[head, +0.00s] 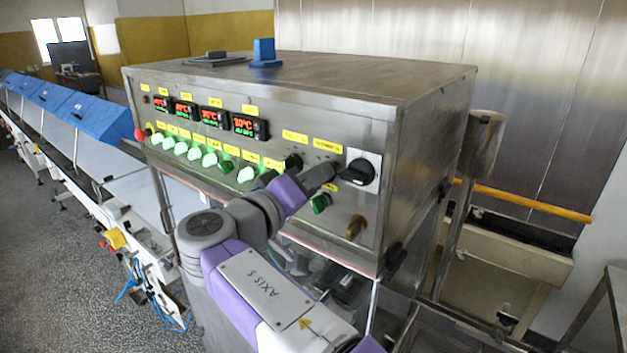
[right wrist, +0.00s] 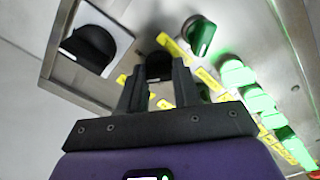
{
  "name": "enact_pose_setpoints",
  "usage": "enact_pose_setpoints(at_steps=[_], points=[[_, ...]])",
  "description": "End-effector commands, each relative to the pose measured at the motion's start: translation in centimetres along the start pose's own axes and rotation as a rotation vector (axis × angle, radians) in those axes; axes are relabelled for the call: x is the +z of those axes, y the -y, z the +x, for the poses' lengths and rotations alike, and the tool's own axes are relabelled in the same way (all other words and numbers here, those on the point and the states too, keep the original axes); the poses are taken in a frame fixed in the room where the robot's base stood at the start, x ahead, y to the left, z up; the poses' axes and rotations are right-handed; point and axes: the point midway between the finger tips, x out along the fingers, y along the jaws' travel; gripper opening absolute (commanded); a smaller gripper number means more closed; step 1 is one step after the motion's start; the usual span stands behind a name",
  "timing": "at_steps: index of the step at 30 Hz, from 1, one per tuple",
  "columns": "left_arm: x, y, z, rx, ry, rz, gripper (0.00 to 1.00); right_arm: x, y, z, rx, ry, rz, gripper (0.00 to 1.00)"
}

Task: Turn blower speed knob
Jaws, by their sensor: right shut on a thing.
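The control panel (head: 270,150) is the steel front of a large cabinet. The blower speed knob appears to be the black knob (head: 293,161) right of the row of lit green switches; I cannot read its label. In the right wrist view the black knob (right wrist: 158,66) sits between the two dark fingers of my right gripper (right wrist: 159,85), which is shut on it. In the head view my right gripper (head: 312,180) reaches up to the panel from below, and its fingertips are hard to make out. My left gripper is not in view.
A black rotary switch on a white plate (head: 363,171) is right of the knob. A green knob (head: 320,203) and a brass fitting (head: 355,227) sit below. Lit green switches (head: 194,154) and red displays (head: 209,118) are left. A conveyor (head: 75,165) runs along the far left.

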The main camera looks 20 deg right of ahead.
Motion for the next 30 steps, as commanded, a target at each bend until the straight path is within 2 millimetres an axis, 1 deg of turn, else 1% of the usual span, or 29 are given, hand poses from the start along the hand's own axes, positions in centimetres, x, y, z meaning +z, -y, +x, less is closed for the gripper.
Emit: enact_pose_setpoints(at_steps=[8,21,30], points=[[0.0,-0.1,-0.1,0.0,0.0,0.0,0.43,0.0,0.0,0.0,-0.002,0.001,-0.143,0.01],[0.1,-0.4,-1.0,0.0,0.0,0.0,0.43,0.0,-0.1,0.0,-0.001,0.001,-0.485,0.01],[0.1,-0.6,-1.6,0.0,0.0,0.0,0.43,0.0,0.0,0.0,-0.002,0.0,-0.632,0.01]])
